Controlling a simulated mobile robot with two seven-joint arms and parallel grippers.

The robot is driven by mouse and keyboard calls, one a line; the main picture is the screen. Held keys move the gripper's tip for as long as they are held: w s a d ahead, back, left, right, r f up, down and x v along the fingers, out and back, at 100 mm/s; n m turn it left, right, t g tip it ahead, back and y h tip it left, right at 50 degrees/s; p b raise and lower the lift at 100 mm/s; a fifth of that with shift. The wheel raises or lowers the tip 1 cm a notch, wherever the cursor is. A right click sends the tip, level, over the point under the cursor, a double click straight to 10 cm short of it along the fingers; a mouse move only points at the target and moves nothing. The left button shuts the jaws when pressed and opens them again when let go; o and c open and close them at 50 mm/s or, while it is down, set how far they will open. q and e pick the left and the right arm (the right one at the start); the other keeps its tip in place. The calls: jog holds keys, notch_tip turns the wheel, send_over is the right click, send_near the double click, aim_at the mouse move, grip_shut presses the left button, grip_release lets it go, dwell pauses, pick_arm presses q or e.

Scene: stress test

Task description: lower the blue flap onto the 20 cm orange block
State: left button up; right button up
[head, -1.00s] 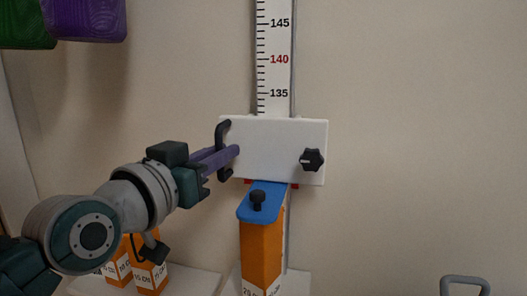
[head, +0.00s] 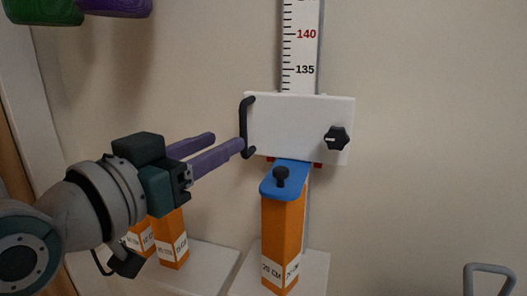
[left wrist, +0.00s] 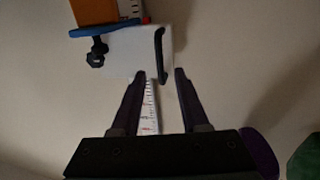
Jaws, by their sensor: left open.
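The blue flap (head: 288,178) juts from under a white sliding carriage (head: 300,127) and lies over the top of the orange block labelled 20 cm (head: 283,230). They look in contact, but I cannot rule out a thin gap. The flap (left wrist: 108,28) and block (left wrist: 92,10) appear upside down in the left wrist view. My left gripper (head: 228,140) is open, left of the carriage's black handle (head: 246,127). In the left wrist view the handle (left wrist: 161,55) stands just past and between the fingertips (left wrist: 160,73). My right gripper is not in view.
A vertical scale (head: 301,50) runs up the wall above the carriage. A black knob (head: 337,138) sits on the carriage's right. Shorter orange blocks (head: 169,235) stand on a white base at the lower left. A grey handle (head: 489,270) shows at lower right. Green (head: 42,10) and purple objects hang upper left.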

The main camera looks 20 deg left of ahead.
pick_arm(q)
jog(key=shift+v, duration=1.5)
jog(key=s+d+f+g+y, duration=0.1)
jog(key=s+d+f+g, duration=0.1)
jog(key=s+f+g, duration=0.8)
jog(key=s+a+f+g+y, duration=0.1)
jog(key=s+f+g, duration=0.15)
jog(key=s, duration=0.35)
jog(key=s+a+f+g+y, duration=0.1)
jog(key=s+a+f+y, duration=0.1)
jog(key=s+f, duration=0.35)
notch_tip(320, 180, up, 34)
jog(key=s+p, duration=0.1)
jog(key=p, duration=3.1)
jog(key=shift+s+n, duration=0.3)
jog(key=shift+f+g, duration=0.15)
jog(key=shift+g, duration=0.1)
